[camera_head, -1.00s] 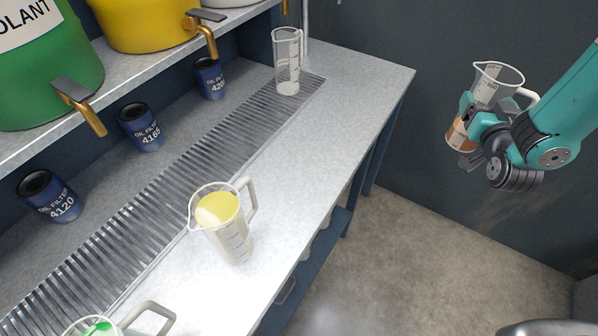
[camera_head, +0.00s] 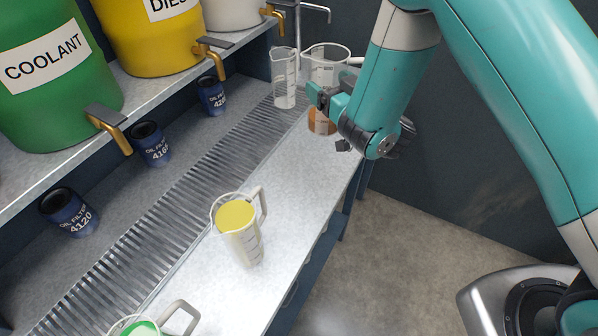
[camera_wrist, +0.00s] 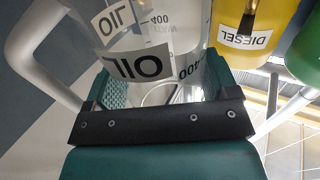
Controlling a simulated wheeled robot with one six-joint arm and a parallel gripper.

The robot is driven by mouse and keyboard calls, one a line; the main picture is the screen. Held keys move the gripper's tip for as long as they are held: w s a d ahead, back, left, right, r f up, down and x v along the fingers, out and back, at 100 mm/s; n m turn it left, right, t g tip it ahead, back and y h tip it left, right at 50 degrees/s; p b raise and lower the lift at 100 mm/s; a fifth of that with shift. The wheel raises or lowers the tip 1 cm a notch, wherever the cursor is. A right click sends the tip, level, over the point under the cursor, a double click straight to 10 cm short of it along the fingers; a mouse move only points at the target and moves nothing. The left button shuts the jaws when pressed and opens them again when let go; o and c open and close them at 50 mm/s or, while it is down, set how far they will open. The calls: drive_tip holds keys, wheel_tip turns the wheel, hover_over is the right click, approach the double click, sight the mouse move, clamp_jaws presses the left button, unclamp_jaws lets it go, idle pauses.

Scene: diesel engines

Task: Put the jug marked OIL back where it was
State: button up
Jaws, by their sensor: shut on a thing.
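The jug marked OIL (camera_head: 327,70) is a clear jug with brown liquid low inside. It is held upright at the far end of the bench (camera_head: 290,225), right of an empty clear jug (camera_head: 284,80). My gripper (camera_head: 326,100) is shut on it. In the wrist view the OIL label (camera_wrist: 138,66) and the jug's wall show between my gripper's jaws (camera_wrist: 160,95). My gripper hides part of the jug in the head view. I cannot tell whether its base touches the bench.
A jug of yellow liquid (camera_head: 240,235) stands mid-bench, and a jug with green liquid (camera_head: 140,328) is at the near end. A metal grate (camera_head: 190,170) runs along the bench. Coolant (camera_head: 50,75) and diesel (camera_head: 150,45) drums with taps sit on the shelf above several blue oil filters (camera_head: 151,144).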

drive_tip(key=s+a+r+n+y, duration=0.1)
drive_tip(key=s+a+r+y, duration=0.15)
drive_tip(key=a, duration=0.35)
wheel_tip(320, 180, down, 19)
drive_tip(key=b, duration=1.2)
drive_tip(key=shift+w+f+g+b, duration=0.15)
drive_tip(key=shift+w+g+b, duration=0.2)
drive_tip(key=shift+g, duration=0.05)
drive_tip(key=shift+f+h, duration=0.15)
drive_tip(key=shift+h, duration=0.1)
